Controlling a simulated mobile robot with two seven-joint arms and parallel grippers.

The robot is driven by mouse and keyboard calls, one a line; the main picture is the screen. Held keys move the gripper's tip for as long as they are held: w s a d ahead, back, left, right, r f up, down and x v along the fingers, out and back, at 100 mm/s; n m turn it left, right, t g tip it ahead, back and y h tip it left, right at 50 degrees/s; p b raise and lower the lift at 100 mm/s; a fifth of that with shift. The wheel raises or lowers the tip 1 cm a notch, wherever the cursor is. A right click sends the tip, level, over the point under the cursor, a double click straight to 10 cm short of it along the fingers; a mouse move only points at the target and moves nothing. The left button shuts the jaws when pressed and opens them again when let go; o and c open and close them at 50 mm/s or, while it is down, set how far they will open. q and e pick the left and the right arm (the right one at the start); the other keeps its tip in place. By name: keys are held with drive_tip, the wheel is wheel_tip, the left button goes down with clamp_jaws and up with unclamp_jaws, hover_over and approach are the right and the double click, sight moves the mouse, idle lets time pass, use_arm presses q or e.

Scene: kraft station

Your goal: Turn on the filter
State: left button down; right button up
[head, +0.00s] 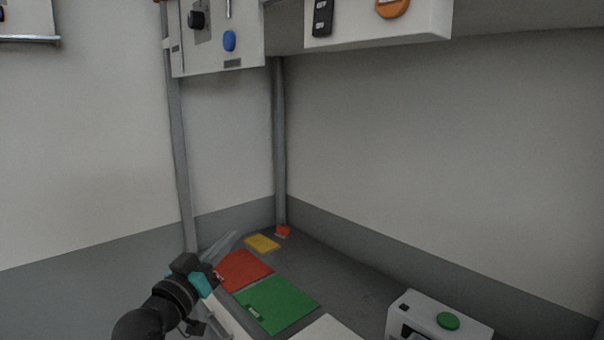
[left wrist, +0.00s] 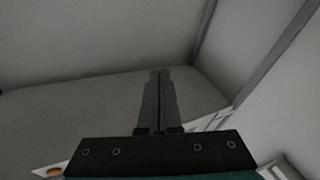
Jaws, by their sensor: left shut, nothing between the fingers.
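My left gripper (head: 216,277) is at the lower left of the head view, low beside the red sheet. In the left wrist view its fingers (left wrist: 159,75) are shut together with nothing between them. I cannot tell which thing is the filter. A white upper panel (head: 245,50) carries a black knob (head: 196,19) and a blue knob (head: 229,41). A white box (head: 425,28) to its right carries a black switch block (head: 322,17) and an orange round part (head: 392,7), cut by the top edge. My gripper is far below and apart from both. My right gripper is not in view.
A red sheet (head: 244,270), a green sheet (head: 278,303) and a yellow piece (head: 262,243) lie on the dark surface. A white box with a green button (head: 448,321) stands at the lower right. Grey posts (head: 279,150) rise to the upper panels. The space between is clear.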

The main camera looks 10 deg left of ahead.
sight(320, 20)
use_arm(q)
drive_tip(key=s+d+r+m+h+p, duration=0.1)
drive_tip(key=s+d+r+m+h, duration=0.1)
drive_tip(key=r, duration=0.7)
drive_tip(key=s+d+r+m+h+p, duration=0.1)
drive_tip(key=s+d+r+m+h, duration=0.2)
drive_tip(key=r, duration=0.7)
drive_tip(key=s+d+r+m+t+h+p, duration=0.1)
drive_tip(key=s+d+r+m+h, duration=0.2)
drive_tip(key=s+r+h, duration=0.3)
wheel_tip(320, 20, up, 4)
drive_tip(key=s, duration=0.3)
drive_tip(key=shift+d+p, duration=0.3)
drive_tip(key=shift+r, duration=0.1)
drive_tip(key=p+x, duration=0.2)
drive_tip(key=x, duration=0.2)
drive_tip(key=w+f+p+x, duration=0.1)
drive_tip(key=p+x, duration=0.1)
drive_tip(key=x, duration=0.2)
drive_tip(key=d+f+p+x, duration=0.1)
drive_tip(key=p+x, duration=0.1)
drive_tip(key=x, duration=0.2)
drive_tip(key=shift+w+d+r, duration=0.15)
drive_tip(key=shift+w+d, duration=0.05)
drive_tip(key=shift+w, duration=0.25)
drive_tip(key=shift+d, duration=0.1)
